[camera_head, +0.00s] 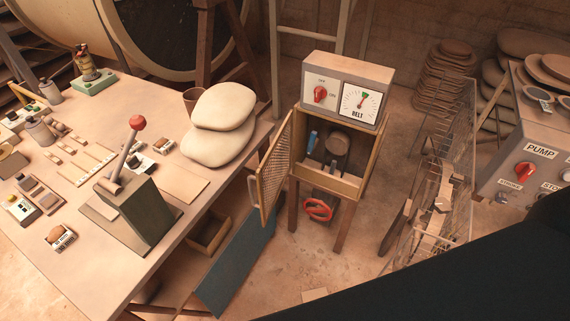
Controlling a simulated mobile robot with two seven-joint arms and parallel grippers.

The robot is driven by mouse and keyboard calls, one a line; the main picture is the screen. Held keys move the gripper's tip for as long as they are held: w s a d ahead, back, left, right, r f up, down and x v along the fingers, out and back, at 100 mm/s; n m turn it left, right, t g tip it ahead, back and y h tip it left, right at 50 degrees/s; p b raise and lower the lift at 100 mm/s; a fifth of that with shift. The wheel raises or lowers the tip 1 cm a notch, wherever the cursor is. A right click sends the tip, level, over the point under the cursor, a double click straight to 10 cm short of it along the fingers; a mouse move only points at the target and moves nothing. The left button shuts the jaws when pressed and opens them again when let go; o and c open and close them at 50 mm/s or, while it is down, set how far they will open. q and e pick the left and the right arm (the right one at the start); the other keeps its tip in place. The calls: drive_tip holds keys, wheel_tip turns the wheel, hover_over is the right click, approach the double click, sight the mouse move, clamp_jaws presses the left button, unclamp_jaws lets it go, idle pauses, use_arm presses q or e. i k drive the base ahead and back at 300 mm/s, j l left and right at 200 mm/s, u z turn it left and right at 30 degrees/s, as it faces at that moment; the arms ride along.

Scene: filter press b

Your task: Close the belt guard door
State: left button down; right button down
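The belt guard door (274,168) is a mesh panel in a wooden frame. It stands open, swung out on the left side of the belt cabinet (347,186). Inside the open cabinet a dark rounded part and a blue item show; I cannot tell exactly what they are. On top sits a control box (350,76) with a red knob and a dial marked BELT. A red handwheel (318,208) is below the cabinet. Neither of my grippers is in view. A large dark shape, perhaps part of my arm, covers the lower right.
A workbench (160,245) with a red-knobbed lever (137,123), pale sacks (222,122) and small parts fills the left. A blue-grey panel (238,262) leans below the door. A wire rack (440,190) and a PUMP box (530,160) stand right. Some floor before the cabinet is clear.

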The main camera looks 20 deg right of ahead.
sight(284, 134)
drive_tip(key=j+z, duration=0.2)
drive_tip(key=z, duration=0.15)
drive_tip(key=j+z, duration=0.15)
drive_tip(key=z, duration=0.15)
drive_tip(key=k+j+z, duration=0.1)
drive_tip(key=z, duration=0.25)
drive_tip(key=k+j+z, duration=0.2)
drive_tip(key=j, duration=0.25)
drive_tip(key=k+j+z, duration=0.25)
drive_tip(key=j, duration=0.15)
drive_tip(key=k+j, duration=0.25)
drive_tip(key=j, duration=0.2)
drive_tip(key=k+j, duration=0.25)
drive_tip(key=j, duration=0.15)
drive_tip(key=z, duration=0.05)
